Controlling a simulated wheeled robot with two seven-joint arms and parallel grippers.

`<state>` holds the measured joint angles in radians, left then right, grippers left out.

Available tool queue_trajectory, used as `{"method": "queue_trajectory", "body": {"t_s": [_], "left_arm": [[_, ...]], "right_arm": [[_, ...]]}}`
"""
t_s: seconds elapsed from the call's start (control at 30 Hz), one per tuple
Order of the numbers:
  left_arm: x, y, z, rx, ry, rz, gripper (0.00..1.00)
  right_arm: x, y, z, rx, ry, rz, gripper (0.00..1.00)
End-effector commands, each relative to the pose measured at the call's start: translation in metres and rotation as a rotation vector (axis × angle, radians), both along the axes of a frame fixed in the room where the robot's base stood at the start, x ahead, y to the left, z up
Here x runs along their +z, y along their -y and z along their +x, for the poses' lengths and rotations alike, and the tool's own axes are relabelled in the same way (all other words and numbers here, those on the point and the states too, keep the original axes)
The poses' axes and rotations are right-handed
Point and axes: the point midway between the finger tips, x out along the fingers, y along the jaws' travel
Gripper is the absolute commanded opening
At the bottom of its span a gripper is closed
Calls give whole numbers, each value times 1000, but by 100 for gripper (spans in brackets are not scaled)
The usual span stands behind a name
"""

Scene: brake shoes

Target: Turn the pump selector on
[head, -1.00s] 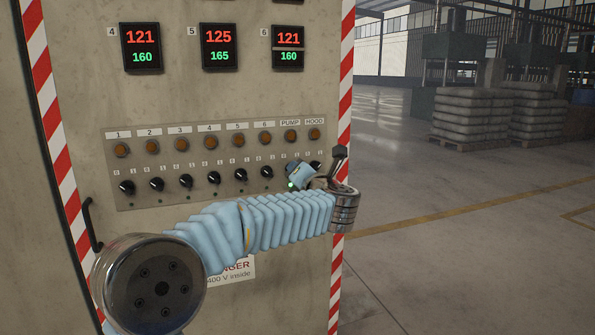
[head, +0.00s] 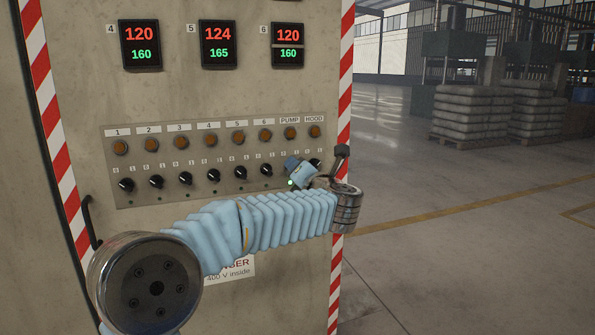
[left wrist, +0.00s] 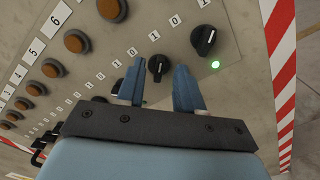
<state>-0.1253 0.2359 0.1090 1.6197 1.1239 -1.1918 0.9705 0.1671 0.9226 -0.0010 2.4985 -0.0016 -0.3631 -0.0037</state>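The PUMP label (head: 290,120) and its amber lamp (head: 290,133) are on the cabinet panel. My left gripper (head: 293,166) covers the selector below them in the head view. In the left wrist view my left gripper (left wrist: 157,60) is open. Its two blue fingers stand apart on either side of a black selector knob (left wrist: 158,68), which appears to be the pump's. I cannot tell whether they touch it. A lit green lamp (head: 290,183) shows just under the gripper. My right gripper is out of view.
The end knob, apparently HOOD (left wrist: 204,40), is close to the right finger, with a lit green lamp (left wrist: 215,64) beside it. Several numbered selectors continue left along the panel (head: 112,160). A cabinet handle (head: 90,222) is at lower left.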

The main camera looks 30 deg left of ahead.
Motion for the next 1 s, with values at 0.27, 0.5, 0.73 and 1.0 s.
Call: {"method": "queue_trajectory", "body": {"t_s": [0.27, 0.5, 0.73, 1.0], "left_arm": [[-1, 50, -41, -6, 1, 1, 36], [-2, 86, -73, -3, -1, 1, 36], [-1, 98, -83, -2, -1, 0, 36], [-1, 98, -83, -1, -2, 0, 36]], "right_arm": [[-10, 3, 1, -5, 2, -4, 36], [-15, 3, 1, -5, 2, -4, 36], [-16, 3, 1, -5, 1, -3, 36], [-15, 3, 1, -5, 1, -3, 36]]}}
